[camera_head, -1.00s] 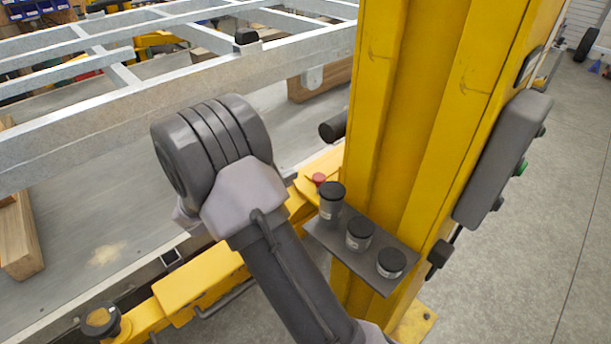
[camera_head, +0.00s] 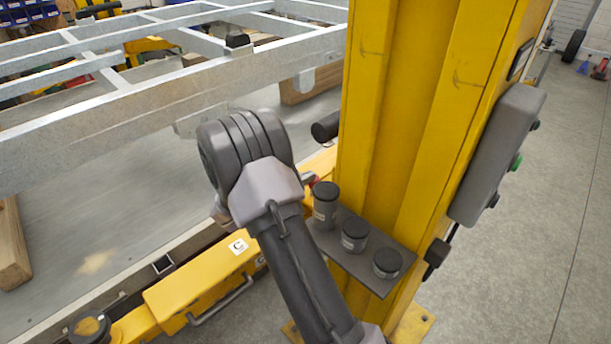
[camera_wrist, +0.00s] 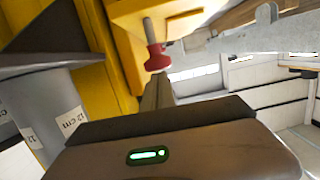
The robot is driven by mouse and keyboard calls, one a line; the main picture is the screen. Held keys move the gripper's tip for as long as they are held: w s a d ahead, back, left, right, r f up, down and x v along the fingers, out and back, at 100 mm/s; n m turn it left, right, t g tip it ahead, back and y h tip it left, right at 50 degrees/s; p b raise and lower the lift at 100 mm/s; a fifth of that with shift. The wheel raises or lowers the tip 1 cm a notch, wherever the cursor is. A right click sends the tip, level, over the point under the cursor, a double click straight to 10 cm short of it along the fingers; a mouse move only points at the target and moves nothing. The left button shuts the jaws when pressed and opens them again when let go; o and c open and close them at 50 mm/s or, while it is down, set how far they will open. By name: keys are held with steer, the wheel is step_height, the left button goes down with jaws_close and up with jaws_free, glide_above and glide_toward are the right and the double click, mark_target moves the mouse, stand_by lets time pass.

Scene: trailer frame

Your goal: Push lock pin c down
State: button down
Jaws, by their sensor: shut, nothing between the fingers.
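Lock pin c shows in the wrist view as a red knob (camera_wrist: 157,58) on a thin metal shaft at a yellow bracket (camera_wrist: 165,15). In the head view a small part of a red knob (camera_head: 310,181) shows beside my forearm, left of the tall grey can. My gripper (camera_wrist: 158,82) is shut and empty. Its narrow grey fingers point at the red knob and overlap its lower edge in the wrist view; I cannot tell whether they touch. In the head view my arm hides the gripper. A white label "C" (camera_head: 239,245) is on the yellow arm.
A yellow post (camera_head: 400,120) stands close on the right. Its dark shelf (camera_head: 352,262) carries three capped grey cans; a can marked "12 cm" (camera_wrist: 62,112) is close left in the wrist view. A galvanized frame (camera_head: 150,110) lies behind. Open floor is at right.

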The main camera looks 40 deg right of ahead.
mark_target(311, 186)
steer(key=shift+f, duration=0.1)
step_height(311, 186, down, 4)
steer(key=b, duration=0.5)
steer(key=shift+b, duration=0.35)
steer(key=shift+s+r, duration=0.1)
steer(key=shift+r, duration=0.15)
